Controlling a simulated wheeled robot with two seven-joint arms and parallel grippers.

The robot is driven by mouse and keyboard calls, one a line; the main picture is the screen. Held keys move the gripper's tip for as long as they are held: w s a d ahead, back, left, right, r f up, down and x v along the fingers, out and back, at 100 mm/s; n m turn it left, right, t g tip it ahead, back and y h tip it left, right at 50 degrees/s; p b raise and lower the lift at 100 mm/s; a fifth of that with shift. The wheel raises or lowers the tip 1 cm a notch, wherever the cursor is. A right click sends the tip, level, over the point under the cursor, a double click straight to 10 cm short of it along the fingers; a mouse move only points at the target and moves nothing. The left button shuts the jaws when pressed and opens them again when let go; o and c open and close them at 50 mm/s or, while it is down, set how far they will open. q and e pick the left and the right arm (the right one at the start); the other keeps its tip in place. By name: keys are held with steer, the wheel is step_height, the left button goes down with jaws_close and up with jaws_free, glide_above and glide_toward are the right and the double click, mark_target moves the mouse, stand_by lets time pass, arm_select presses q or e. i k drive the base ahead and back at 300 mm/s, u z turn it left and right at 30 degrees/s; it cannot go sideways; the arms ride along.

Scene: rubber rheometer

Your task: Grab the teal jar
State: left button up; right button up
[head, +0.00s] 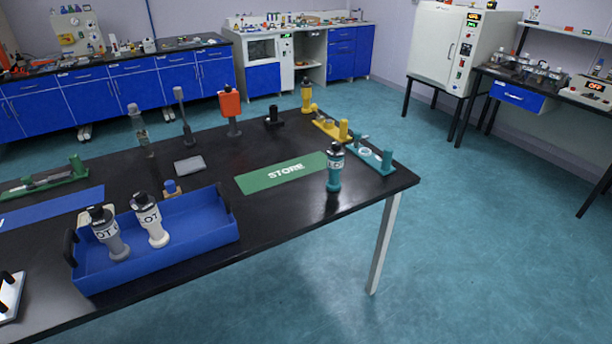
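The teal jar (334,170) stands upright near the right end of the black table (290,228). It has a dark lid and a pale band with dark letters. It is just right of the green mat marked STORE (284,173) and in front of a teal rack (372,156). Nothing covers it from this side. Neither of my grippers shows in the head view.
A blue tray (190,236) holds a grey jar (108,236) and a white jar (150,222). A yellow rack (326,125), an orange device (230,104) and a grey pad (190,165) stand behind. The table's right edge is close to the jar.

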mark_target(335, 166)
steer(key=u, duration=0.35)
steer(key=k, duration=0.35)
steer(key=z, duration=0.45)
steer(key=i, duration=1.55)
steer(key=u, duration=0.9)
